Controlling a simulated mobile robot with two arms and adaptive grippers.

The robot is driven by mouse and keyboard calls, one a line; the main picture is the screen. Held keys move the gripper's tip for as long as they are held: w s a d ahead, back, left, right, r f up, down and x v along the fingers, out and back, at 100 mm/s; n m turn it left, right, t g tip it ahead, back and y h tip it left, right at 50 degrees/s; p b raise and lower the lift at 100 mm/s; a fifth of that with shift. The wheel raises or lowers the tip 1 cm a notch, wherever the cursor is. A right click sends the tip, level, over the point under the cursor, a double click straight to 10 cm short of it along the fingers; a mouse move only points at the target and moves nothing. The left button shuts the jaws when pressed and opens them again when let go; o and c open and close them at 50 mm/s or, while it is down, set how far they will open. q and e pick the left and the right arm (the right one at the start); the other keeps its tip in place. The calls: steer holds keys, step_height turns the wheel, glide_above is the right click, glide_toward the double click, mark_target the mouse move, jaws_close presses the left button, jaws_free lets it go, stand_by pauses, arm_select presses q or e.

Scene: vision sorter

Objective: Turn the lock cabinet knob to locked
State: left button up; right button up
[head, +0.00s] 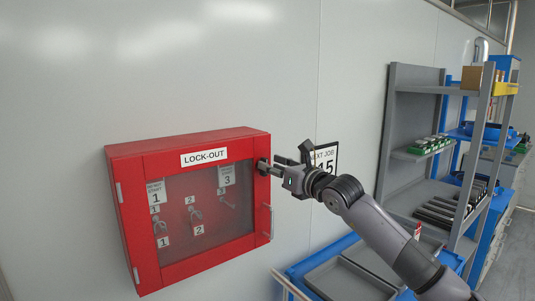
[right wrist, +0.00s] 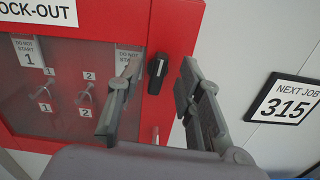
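The red lock-out cabinet (head: 190,150) hangs on the wall with its clear door closed. Its black knob (right wrist: 157,74) is on the right part of the red front, with a pale line along it that stands near upright. My right gripper (right wrist: 153,90) is open, with one finger to the left of the knob and one to the right, apart from it. In the head view the right gripper (head: 264,168) is at the cabinet's right edge and largely hides the knob. My left gripper is not in view.
A vertical handle (head: 268,222) is on the cabinet door below the gripper. A "NEXT JOB" sign (head: 325,158) is on the wall behind my right arm. A grey shelf rack (head: 395,130) stands to the right, and grey trays (head: 350,278) lie below. The wall left of the cabinet is clear.

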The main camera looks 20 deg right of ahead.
steer(key=shift+p+x, duration=0.4)
steer(key=shift+x, duration=1)
steer(key=shift+c, duration=0.2)
jaws_close()
